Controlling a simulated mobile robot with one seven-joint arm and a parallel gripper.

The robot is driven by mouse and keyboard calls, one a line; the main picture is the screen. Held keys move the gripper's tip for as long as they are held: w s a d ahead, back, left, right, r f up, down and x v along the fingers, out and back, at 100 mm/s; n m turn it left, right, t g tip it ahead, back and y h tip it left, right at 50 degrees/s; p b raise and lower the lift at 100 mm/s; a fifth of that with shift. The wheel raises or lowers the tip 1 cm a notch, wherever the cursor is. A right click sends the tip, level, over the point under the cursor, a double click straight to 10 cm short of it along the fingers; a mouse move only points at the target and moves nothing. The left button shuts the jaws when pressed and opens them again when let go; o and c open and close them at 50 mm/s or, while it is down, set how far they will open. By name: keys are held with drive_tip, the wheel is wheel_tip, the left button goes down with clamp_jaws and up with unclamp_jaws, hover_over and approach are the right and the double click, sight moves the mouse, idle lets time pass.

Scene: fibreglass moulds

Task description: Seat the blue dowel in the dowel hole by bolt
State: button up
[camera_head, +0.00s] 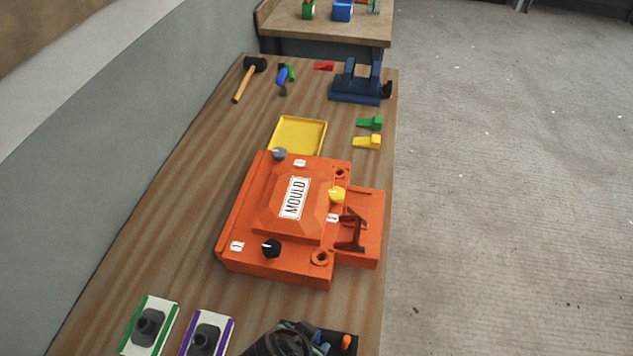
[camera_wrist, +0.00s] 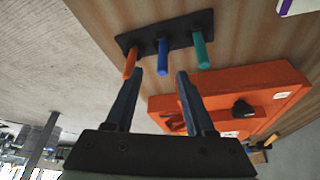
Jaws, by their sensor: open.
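The blue dowel (camera_wrist: 163,55) stands in a black rack (camera_wrist: 180,38) between an orange dowel (camera_wrist: 131,64) and a teal dowel (camera_wrist: 201,50). My gripper (camera_wrist: 160,75) is open and empty, its fingertips just short of the blue dowel in the wrist view and roughly either side of its line. The orange mould (camera_head: 255,262) lies on the bench. Two round raised holes show on its right side, one at the back (camera_head: 340,173) and one at the front (camera_head: 320,258). Grey (camera_head: 279,154), yellow (camera_head: 337,195) and black (camera_head: 271,248) knobs sit on it. I cannot tell which hole is meant.
A yellow tray (camera_head: 300,121) touches or nearly touches the mould's back. Green-edged (camera_head: 149,325) and purple-edged (camera_head: 207,335) plates lie at the front left. A hammer (camera_head: 246,78), a blue stand (camera_head: 356,90) and small clamps lie farther back. The bench's right edge is close to the mould.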

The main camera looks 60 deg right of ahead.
drive_tip(key=shift+d+p+x, duration=0.25)
drive_tip(key=shift+p+x, duration=0.35)
drive_tip(key=shift+x, duration=1.9)
drive_tip(key=shift+w+r, duration=0.15)
drive_tip(key=shift+w, duration=0.05)
clamp_jaws()
